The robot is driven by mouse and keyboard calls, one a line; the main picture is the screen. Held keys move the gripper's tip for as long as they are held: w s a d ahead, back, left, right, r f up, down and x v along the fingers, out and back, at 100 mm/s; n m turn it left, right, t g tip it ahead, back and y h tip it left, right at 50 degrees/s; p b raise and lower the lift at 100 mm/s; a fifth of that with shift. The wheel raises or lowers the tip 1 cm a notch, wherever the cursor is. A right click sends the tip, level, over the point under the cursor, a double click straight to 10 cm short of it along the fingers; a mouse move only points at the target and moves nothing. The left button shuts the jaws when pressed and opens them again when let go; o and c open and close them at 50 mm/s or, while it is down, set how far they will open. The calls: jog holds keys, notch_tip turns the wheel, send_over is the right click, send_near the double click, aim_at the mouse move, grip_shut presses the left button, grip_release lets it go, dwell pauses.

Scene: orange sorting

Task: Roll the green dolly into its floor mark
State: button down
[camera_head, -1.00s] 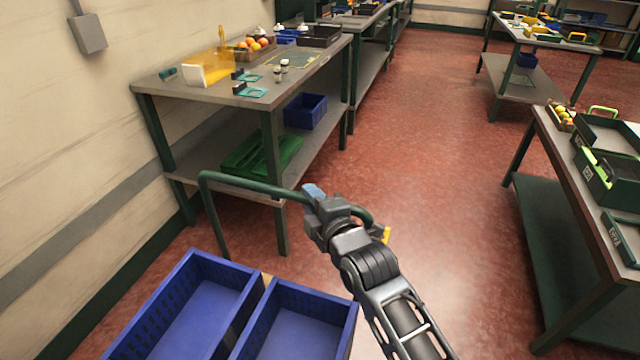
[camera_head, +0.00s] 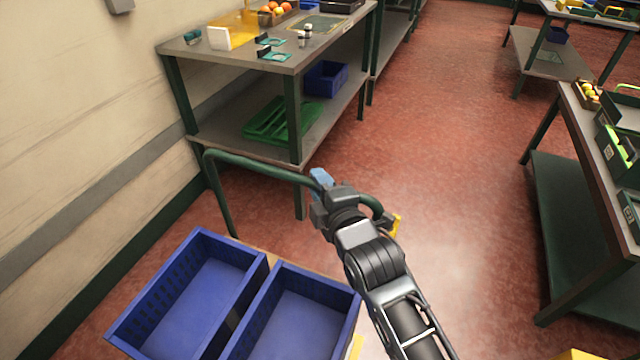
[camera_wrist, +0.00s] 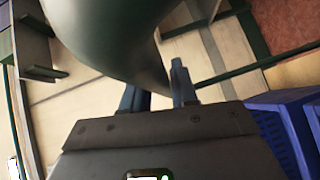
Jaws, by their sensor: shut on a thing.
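The green dolly shows its bent tube handle (camera_head: 255,168) in the head view, at the near end of the workbench. Two blue crates (camera_head: 262,262) sit side by side on it, with a strip of its tan deck visible. My gripper (camera_head: 322,188) is shut on the right part of the handle. In the wrist view the handle (camera_wrist: 110,40) crosses close in front of my gripper (camera_wrist: 160,88), with its two bluish fingers partly behind it. Yellow patches (camera_head: 577,353) show at the bottom edge of the head view; I cannot tell whether they are the floor mark.
A workbench (camera_head: 225,57) with a lower shelf stands along the left wall, close beyond the handle. Another table (camera_head: 572,110) stands at the right, with crates on top. The red floor (camera_head: 455,150) between them is clear.

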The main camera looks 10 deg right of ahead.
jog(key=c, duration=1.1)
grip_release()
jog(key=shift+s+a+f, duration=0.1)
jog(key=shift+s+a, duration=0.2)
jog(key=shift+o, duration=0.5)
jog(key=shift+w+d, duration=0.1)
jog(key=b+v, duration=0.1)
jog(key=v, duration=0.7)
